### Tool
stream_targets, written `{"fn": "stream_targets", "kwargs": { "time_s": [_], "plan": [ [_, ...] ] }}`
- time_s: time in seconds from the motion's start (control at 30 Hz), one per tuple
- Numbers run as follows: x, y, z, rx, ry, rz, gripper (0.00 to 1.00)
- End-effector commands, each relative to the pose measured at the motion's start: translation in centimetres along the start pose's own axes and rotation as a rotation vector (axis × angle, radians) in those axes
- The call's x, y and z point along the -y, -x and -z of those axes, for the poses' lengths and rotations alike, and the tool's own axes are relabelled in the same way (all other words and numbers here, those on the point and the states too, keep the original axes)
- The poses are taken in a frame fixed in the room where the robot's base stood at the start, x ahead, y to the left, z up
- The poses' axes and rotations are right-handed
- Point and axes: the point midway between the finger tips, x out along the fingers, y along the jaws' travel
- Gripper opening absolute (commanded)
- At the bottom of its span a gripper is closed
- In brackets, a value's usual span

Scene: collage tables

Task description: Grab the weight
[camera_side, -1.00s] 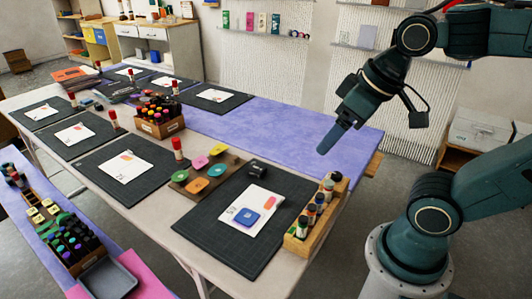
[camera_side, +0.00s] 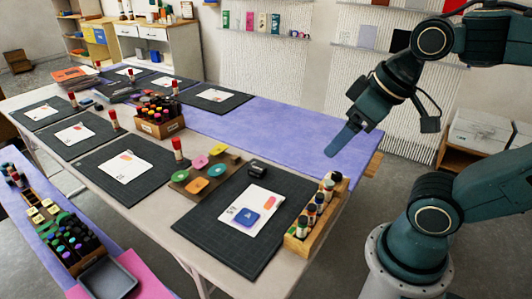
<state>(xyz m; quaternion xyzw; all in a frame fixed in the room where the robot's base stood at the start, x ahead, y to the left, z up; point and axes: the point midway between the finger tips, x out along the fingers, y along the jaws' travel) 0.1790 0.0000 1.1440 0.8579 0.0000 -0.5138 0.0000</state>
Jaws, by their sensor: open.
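No object is plainly recognisable as the weight. A small black object (camera_side: 257,167) lies at the back edge of the nearest dark cutting mat (camera_side: 205,225). A blue rounded block (camera_side: 246,217) with a pale mark sits on the white card (camera_side: 265,204) on that mat. Either may be the weight; I cannot tell. My gripper (camera_side: 334,148) is open and appears empty, pointing down and left above the purple cloth (camera_side: 290,133). In the picture it is up and right of both objects, apart from them. The fingers overlap from this side, so the gap is hidden.
A wooden rack of bottles (camera_side: 313,217) stands at the mat's right edge. A brown board with coloured pads (camera_side: 205,172) and a red-capped glue stick (camera_side: 178,150) are to the left. A wooden box of markers (camera_side: 160,119) stands farther back. The purple cloth below my gripper is clear.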

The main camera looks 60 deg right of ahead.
Motion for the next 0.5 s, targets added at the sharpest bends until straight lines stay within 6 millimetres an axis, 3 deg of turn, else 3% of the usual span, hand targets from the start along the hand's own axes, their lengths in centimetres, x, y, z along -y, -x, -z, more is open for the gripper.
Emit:
{"fn": "stream_targets", "kwargs": {
  "time_s": [0.5],
  "plan": [
    [-0.14,-0.05,0.77,0.010,-0.026,-0.004,0.76]
  ]
}}
